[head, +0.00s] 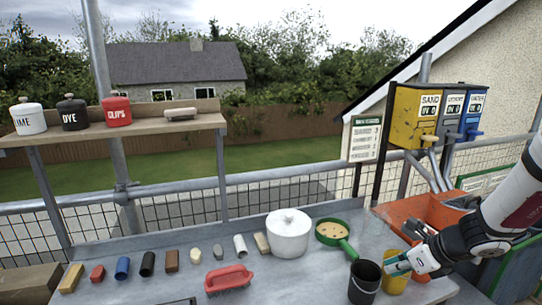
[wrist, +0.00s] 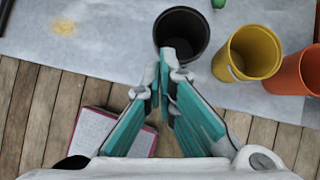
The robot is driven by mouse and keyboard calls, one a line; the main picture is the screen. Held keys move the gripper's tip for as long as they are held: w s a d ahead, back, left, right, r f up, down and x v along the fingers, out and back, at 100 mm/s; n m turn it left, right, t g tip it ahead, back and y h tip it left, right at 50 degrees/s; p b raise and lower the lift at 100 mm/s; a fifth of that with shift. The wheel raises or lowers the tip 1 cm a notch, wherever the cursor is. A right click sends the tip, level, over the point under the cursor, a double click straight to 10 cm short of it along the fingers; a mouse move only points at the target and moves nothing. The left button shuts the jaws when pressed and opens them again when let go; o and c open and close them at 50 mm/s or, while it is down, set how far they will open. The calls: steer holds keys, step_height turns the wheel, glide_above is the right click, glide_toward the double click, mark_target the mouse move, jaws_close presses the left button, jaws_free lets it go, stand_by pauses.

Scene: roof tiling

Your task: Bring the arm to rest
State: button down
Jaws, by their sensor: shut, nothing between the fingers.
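My gripper (head: 396,265) is at the right front of the grey table, low over the cups in the head view. In the wrist view my gripper (wrist: 167,62) shows its two teal-padded fingers with the tips together and nothing between them. The tips overlap the near rim of the black cup (wrist: 182,32) in that view; I cannot tell whether they touch it. The black cup (head: 362,283) also shows in the head view. A yellow cup (head: 395,283) is beside it, partly behind my gripper.
An orange cup (wrist: 296,72) stands right of the yellow one. A white lidded pot (head: 288,236), green sieve (head: 333,232), red brush (head: 229,279) and several small blocks are on the table. Dispensers (head: 415,118) hang behind at right. A pink-edged pad (wrist: 97,135) lies on wooden planks.

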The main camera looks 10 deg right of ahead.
steer(key=s+a+r+n+g, duration=0.1)
steer(key=s+a+r+n, duration=0.1)
steer(key=a+r+n, duration=0.6)
steer(key=s+a+r+n+g, duration=0.1)
steer(key=s+a+r+n, duration=0.1)
steer(key=a+r+n, duration=0.6)
steer(key=s+a+r+n+h, duration=0.1)
steer(key=s+a+r+n, duration=0.25)
steer(key=s+n, duration=0.35)
steer(key=s+a+r+n+h, duration=0.2)
steer(key=s+a+n, duration=0.3)
steer(key=n, duration=0.4)
step_height(320, 180, down, 26)
steer(key=d+g+b, duration=0.2)
steer(key=g+b, duration=0.2)
steer(key=b, duration=1.8)
step_height(320, 180, up, 18)
steer(key=t+p, duration=0.3)
steer(key=p, duration=1.3)
steer(key=shift+w+f, duration=0.2)
steer(key=shift+f, duration=0.05)
